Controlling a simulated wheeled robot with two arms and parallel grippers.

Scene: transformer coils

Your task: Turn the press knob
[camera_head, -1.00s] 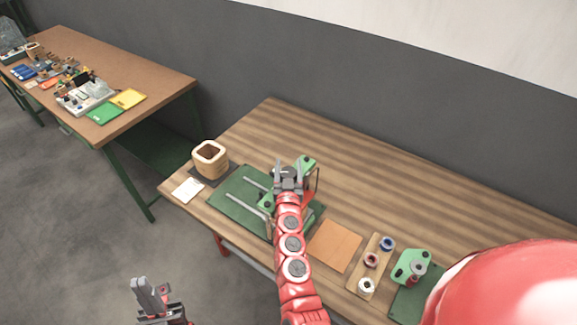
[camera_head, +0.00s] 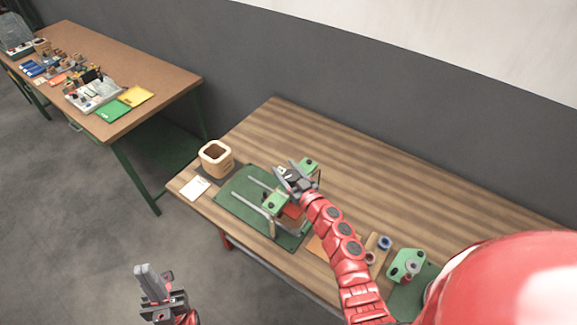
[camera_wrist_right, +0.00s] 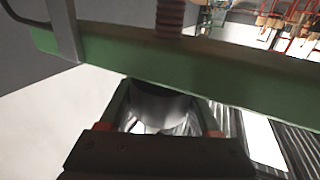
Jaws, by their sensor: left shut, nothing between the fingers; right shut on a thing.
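The press stands on the table, with a green crossbeam whose near end (camera_head: 273,203) shows in the head view. In the right wrist view the green beam (camera_wrist_right: 200,70) crosses the picture, with a dark red threaded screw (camera_wrist_right: 170,17) on its far side. My right gripper (camera_head: 288,174) is at the middle of the beam and covers much of it. In the wrist view its fingers are shut around a grey rounded knob (camera_wrist_right: 160,103). My left gripper (camera_head: 149,280) is shut and empty, low at the left, away from the table.
The press stands on a green mat (camera_head: 232,208). A wooden square cup (camera_head: 216,157) and a white card (camera_head: 195,188) lie to its left. A spool board (camera_head: 378,243) and a green device (camera_head: 406,264) stand to the right. The back of the table is clear.

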